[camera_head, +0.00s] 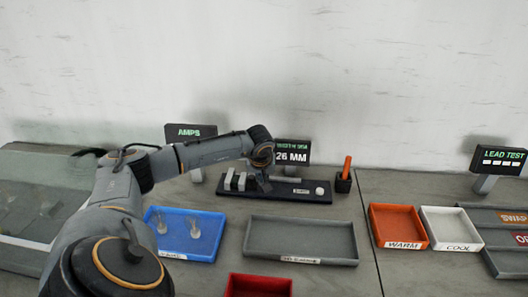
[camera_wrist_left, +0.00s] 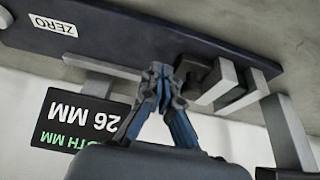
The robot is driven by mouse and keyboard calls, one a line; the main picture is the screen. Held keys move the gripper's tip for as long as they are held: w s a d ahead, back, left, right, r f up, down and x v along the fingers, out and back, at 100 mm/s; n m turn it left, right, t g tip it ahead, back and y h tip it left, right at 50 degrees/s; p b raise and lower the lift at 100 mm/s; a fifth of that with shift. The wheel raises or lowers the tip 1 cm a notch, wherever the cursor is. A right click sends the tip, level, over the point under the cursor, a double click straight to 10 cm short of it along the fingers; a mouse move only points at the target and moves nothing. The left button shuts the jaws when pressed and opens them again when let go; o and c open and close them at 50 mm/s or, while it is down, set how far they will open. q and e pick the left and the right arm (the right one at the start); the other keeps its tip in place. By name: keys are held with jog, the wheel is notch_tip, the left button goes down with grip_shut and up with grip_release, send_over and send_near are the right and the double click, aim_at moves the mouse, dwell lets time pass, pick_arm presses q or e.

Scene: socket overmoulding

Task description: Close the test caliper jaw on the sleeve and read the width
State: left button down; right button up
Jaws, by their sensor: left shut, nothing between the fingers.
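The test caliper is a dark base bar (camera_head: 285,194) with upright grey jaws (camera_head: 235,181) at its left end. Its display (camera_head: 292,153) reads 26 MM. In the left wrist view, upside down, the grey jaw blocks (camera_wrist_left: 222,82) and the display (camera_wrist_left: 80,120) show. My left gripper (camera_head: 264,184) is at the bar, just right of the jaws. Its fingertips (camera_wrist_left: 163,76) are shut with nothing between them, beside a small dark block (camera_wrist_left: 188,68). I cannot tell whether they touch it. I cannot make out a sleeve between the jaws. My right gripper is not in view.
A ZERO label (camera_wrist_left: 54,25) is on the bar. A blue tray (camera_head: 206,256) with small parts, an empty grey tray (camera_head: 250,238) and a red tray (camera_head: 260,285) lie in front. WARM (camera_head: 403,246) and COOL (camera_head: 460,248) trays are right. A black cup (camera_head: 342,185) holds an orange-handled tool.

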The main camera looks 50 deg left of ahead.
pick_arm(q)
notch_tip(320, 180, up, 7)
jog(key=p, duration=0.4)
jog(key=shift+d+f, duration=0.15)
jog(key=shift+f, duration=0.05)
dwell(0.6)
